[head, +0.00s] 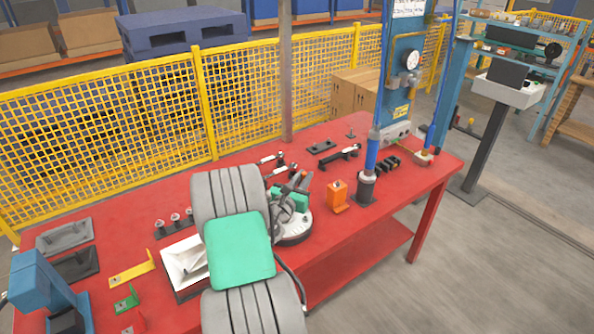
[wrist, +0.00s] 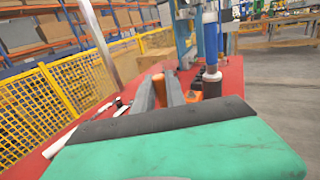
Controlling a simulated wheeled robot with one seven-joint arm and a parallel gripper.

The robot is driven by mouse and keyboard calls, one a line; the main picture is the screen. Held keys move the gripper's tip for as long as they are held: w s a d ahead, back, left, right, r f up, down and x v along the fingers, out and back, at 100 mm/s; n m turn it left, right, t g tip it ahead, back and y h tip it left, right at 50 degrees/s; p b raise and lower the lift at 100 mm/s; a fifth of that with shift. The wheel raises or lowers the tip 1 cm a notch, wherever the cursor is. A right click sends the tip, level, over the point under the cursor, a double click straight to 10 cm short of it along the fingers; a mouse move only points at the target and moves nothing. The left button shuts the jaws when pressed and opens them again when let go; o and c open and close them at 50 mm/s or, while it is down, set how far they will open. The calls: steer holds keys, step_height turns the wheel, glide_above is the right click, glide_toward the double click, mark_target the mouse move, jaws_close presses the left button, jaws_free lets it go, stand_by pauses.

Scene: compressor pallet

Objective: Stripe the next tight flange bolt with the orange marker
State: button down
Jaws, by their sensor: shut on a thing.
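My gripper (head: 300,181) is over the red table, above a round pale flange (head: 296,227) with a dark edge. My arm covers much of the flange, and its bolts are too small or hidden to tell tight from loose. In the wrist view the two grey fingers (wrist: 159,88) are shut on a slim orange thing (wrist: 158,84), which appears to be the marker. Its tip cannot be made out. No stripe can be made out on any bolt.
An orange block-shaped holder (head: 337,194) stands right of the flange, near a blue column on a dark base (head: 366,188). Black-and-white tools (head: 341,157) lie behind. A white tray (head: 181,262) and a yellow bracket (head: 133,269) are left. Yellow mesh fencing (head: 100,130) runs behind the table.

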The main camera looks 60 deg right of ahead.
steer(key=shift+s+d, duration=0.25)
steer(key=shift+s, duration=0.1)
steer(key=shift+a, duration=0.15)
steer(key=shift+f+b, duration=1.35)
steer(key=shift+f, duration=0.65)
steer(key=shift+f+b, duration=0.35)
steer(key=shift+f, duration=0.15)
steer(key=shift+r, duration=0.1)
step_height(320, 180, up, 5)
steer(key=p, duration=0.5)
